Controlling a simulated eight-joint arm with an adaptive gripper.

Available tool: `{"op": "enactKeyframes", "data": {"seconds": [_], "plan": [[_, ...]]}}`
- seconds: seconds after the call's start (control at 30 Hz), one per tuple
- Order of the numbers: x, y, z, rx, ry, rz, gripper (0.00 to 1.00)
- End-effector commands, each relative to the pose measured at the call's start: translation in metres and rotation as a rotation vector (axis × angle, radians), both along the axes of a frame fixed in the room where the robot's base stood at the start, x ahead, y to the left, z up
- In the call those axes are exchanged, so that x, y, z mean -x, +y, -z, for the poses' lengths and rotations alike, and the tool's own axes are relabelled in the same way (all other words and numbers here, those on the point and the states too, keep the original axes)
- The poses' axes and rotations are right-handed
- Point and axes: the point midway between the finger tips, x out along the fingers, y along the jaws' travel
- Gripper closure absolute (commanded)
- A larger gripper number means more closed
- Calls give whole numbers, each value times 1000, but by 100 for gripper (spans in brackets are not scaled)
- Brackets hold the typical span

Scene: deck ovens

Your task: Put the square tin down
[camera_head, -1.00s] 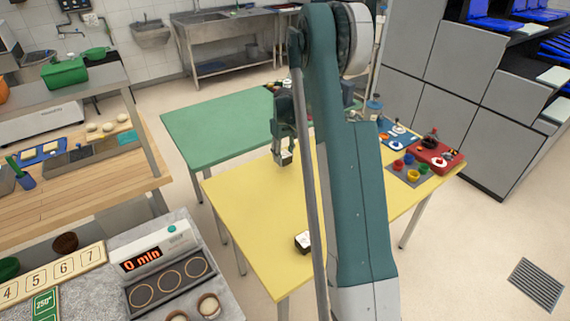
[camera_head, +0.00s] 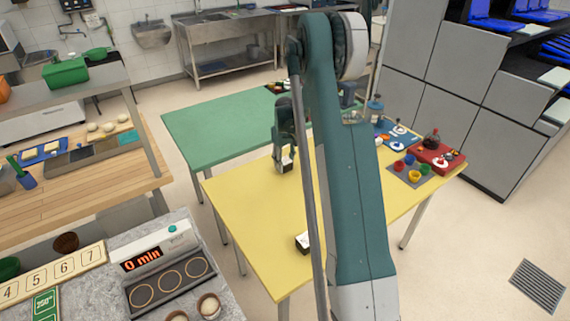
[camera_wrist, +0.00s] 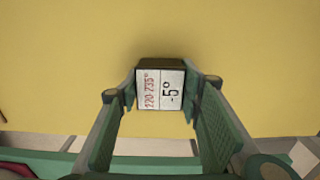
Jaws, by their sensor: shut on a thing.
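The square tin (camera_head: 287,160) is a small dark box with a white label. My gripper (camera_head: 285,151) is shut on it over the far part of the yellow table (camera_head: 250,207). In the wrist view the tin (camera_wrist: 161,88) sits between the two fingertips of my gripper (camera_wrist: 160,92). Its label reads "220-235°" and "-5°". The tin is at or very near the tabletop; I cannot tell whether its underside touches.
Another small dark and white box (camera_head: 303,242) stands near the table's front edge, partly behind my arm. A red tray (camera_head: 436,154) and a grey mat with coloured cups (camera_head: 409,170) lie at the right. A green table (camera_head: 212,135) adjoins behind. The yellow table's left part is clear.

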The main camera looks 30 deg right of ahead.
Motion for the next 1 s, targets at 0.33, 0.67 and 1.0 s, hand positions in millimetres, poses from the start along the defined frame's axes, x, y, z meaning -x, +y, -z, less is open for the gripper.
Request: {"op": "enactKeyframes", "data": {"seconds": [0.33, 0.67, 1.0], "plan": [[0, 0, 3, 0, 0, 0, 49], [0, 0, 2, 0, 0, 0, 49], [0, 0, -19, 0, 0, 0, 49]]}}
